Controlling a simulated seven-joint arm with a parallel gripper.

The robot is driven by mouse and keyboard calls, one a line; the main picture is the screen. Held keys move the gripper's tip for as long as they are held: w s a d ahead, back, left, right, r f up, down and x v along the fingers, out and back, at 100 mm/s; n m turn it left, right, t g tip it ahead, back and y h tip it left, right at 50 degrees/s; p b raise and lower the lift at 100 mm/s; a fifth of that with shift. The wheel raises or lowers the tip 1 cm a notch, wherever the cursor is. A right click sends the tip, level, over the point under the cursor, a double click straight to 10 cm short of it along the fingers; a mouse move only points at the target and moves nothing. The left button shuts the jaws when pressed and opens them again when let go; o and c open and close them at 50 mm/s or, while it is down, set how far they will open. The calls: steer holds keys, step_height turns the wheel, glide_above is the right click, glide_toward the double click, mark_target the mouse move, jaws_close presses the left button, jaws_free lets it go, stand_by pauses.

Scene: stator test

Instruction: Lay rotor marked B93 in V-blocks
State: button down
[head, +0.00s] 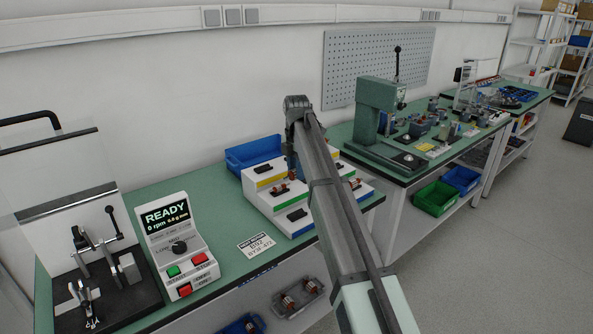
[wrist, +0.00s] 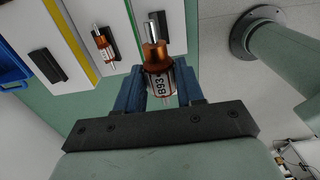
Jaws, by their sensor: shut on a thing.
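In the wrist view, my gripper (wrist: 160,98) is shut on a rotor (wrist: 158,75) with a steel shaft, copper windings and a white label reading B93. The blue fingers stand on both sides of the label, and the shaft points away from my palm. The rotor is over the stepped rack, close to its edge. In the head view, my arm hides most of the gripper. A black-based test fixture (head: 118,305) with upright supports and a lever stands at far left; its V-blocks are too small to make out clearly.
The white stepped rack (head: 257,197) has coloured stripes, black cradles and other rotors, one showing in the wrist view (wrist: 103,42). A READY control box (head: 178,245) stands between fixture and rack. A clear shield rises behind the fixture. A card (head: 257,245) lies on the green bench.

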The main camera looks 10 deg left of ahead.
steer(key=s+a+f+n+y, duration=0.1)
steer(key=s+a+f+n, duration=0.25)
steer(key=s+a, duration=0.85)
steer(key=s+a+f+n, duration=0.2)
steer(key=s+a+n, duration=0.2)
steer(key=s+a, duration=0.75)
steer(key=s+a+f+n+y, duration=0.1)
steer(key=s+a+f+n, duration=0.35)
steer(key=s, duration=1.25)
steer(key=s+a+r+m+t, duration=0.1)
steer(key=s+a+r+m, duration=0.1)
steer(key=a+m, duration=0.3)
steer(key=s+a+r+m, duration=0.2)
steer(key=a+m, duration=0.1)
steer(key=a, duration=0.4)
steer(key=w+a+r+m+t, duration=0.1)
steer(key=w+a+r+m, duration=0.1)
steer(key=w+a+m, duration=0.2)
steer(key=a, duration=0.3)
steer(key=shift+w+a, duration=0.2)
steer(key=shift+w, duration=0.15)
steer(key=shift+f, duration=0.15)
steer(key=shift+f, duration=2.65)
steer(key=shift+f, duration=1.25)
